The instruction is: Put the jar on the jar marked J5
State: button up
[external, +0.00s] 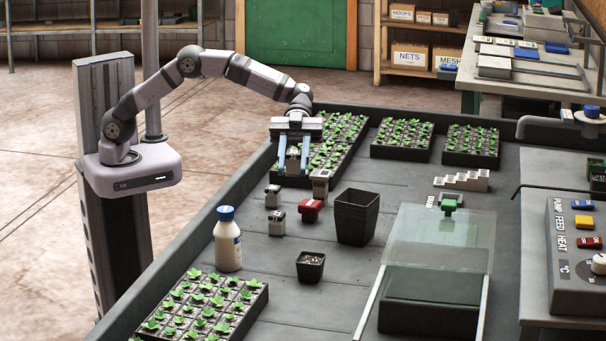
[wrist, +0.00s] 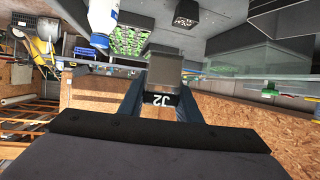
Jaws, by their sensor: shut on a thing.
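My gripper (external: 292,170) is shut on a small grey jar (external: 293,158), above the near end of a seedling tray. In the wrist view the held jar (wrist: 164,68) sits between the blue fingers, with a J2 mark showing. Below and right of it in the external view stand small grey jars: one at the left (external: 272,197), one in front (external: 277,224) and one at the right (external: 320,182). Their marks are too small to read, so I cannot tell which is J5. A red-topped object (external: 311,210) stands among them.
A white bottle with a blue cap (external: 228,240), a large black pot (external: 357,217) and a small soil pot (external: 310,266) stand nearby. Seedling trays lie behind (external: 402,138) and in front (external: 205,308). A clear-covered box (external: 432,255) is at the right.

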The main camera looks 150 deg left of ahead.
jog(key=s+a+r+n+t+y+p, duration=0.1)
jog(key=s+a+r+n+y+p, duration=0.15)
jog(key=s+a+r, duration=0.4)
jog(key=n+y+p, duration=0.3)
jog(key=n+y, duration=0.6)
jog(key=y, duration=0.1)
send_over(273, 197)
jog(key=a, duration=0.2)
jog(key=shift+f, duration=4.45)
jog(key=shift+w+f+b, duration=0.15)
jog(key=shift+f+b, duration=0.25)
jog(key=shift+f, duration=1.2)
jog(key=shift+w+f+b, duration=0.15)
jog(key=shift+f+b, duration=0.2)
jog(key=shift+f, duration=1.25)
jog(key=shift+w+f+b, duration=0.15)
jog(key=shift+f+b, duration=0.25)
jog(key=shift+f, duration=1.2)
jog(key=shift+f, duration=0.1)
jog(key=shift+f, duration=0.15)
jog(key=o, duration=1.1)
jog(key=shift+c, duration=0.2)
